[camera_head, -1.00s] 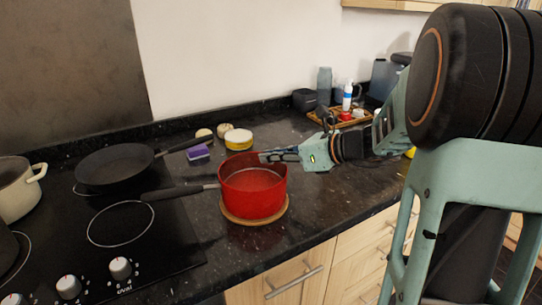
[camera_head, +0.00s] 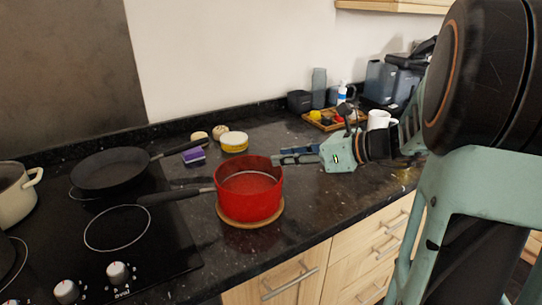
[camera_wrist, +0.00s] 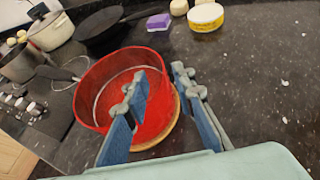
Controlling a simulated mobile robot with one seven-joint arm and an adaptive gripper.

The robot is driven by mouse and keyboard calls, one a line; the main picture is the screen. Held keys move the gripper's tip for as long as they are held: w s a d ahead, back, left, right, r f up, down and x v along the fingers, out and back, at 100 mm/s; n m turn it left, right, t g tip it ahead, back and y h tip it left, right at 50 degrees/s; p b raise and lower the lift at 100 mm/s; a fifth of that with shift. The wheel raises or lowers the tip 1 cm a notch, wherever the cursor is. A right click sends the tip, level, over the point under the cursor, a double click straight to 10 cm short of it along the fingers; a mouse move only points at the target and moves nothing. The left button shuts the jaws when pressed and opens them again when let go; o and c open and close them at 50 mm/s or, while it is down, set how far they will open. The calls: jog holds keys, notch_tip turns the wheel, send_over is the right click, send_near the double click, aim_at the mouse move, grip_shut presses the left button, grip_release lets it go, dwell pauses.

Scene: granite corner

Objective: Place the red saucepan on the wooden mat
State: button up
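The red saucepan (camera_head: 249,200) stands upright on the round wooden mat (camera_head: 253,222), whose rim shows around its base. Its dark handle (camera_head: 175,196) points left over the hob. The pan (camera_wrist: 97,88) and the mat's edge (camera_wrist: 160,140) also show in the wrist view. My gripper (camera_head: 277,158) is just right of the pan's rim in the head view. The mat's middle is hidden under the pan.
A black frying pan (camera_head: 110,168) and a cream pot (camera_head: 14,194) are on the hob at left. A purple sponge (camera_head: 193,156) and a yellow-white tin (camera_head: 234,142) stand behind the saucepan. A wooden tray (camera_head: 318,124) and a white mug (camera_head: 379,120) are at back right. The counter right of the mat is clear.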

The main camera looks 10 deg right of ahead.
jog(key=v, duration=0.5)
jog(key=shift+s+d+r+p, duration=0.15)
jog(key=shift+s+d+p, duration=0.1)
jog(key=shift+p, duration=0.05)
